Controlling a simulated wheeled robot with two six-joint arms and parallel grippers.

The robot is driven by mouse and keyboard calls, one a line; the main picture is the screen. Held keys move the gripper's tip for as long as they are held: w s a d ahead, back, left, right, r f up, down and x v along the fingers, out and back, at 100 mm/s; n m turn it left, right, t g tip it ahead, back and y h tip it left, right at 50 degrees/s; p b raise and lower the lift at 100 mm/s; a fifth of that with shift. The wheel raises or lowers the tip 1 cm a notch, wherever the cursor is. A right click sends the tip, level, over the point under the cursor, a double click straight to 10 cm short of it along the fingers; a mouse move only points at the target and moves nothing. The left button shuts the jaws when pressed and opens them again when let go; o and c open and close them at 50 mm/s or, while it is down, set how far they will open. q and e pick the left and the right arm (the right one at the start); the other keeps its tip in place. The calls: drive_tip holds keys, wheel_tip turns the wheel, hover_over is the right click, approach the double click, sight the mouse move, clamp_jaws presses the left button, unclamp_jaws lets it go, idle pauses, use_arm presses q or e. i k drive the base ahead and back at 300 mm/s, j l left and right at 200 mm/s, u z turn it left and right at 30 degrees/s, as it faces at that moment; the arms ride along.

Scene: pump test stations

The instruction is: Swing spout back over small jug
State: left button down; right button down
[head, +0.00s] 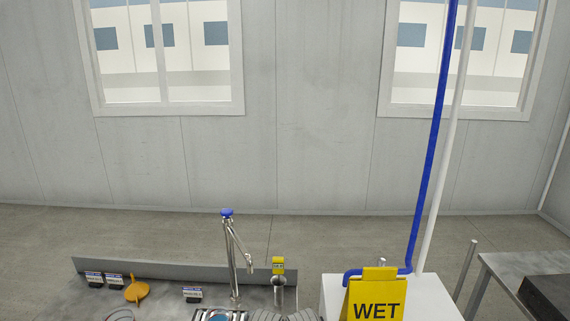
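The metal spout (236,240) rises from the bench with a blue knob (227,212) on top. Its arm slopes down to the right and its outlet end (250,268) hangs to the right of the upright post. I cannot make out a small jug. A round bluish thing in a grey rim (220,315) is cut off by the bottom edge just below the post, and I cannot tell what it is. Neither of my grippers is in view.
An orange funnel (137,290) and several small labelled blocks (192,294) are on the grey bench (160,302). A yellow-tagged fitting (278,266) stands right of the spout. A yellow WET sign (375,300) stands at a white box (435,298) with blue piping (429,160).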

sight(240, 248)
drive_tip(key=k+j+u, duration=0.1)
drive_tip(key=u, duration=0.15)
drive_tip(key=k+j+z, duration=0.3)
drive_tip(key=k+j, duration=0.3)
drive_tip(key=k, duration=0.1)
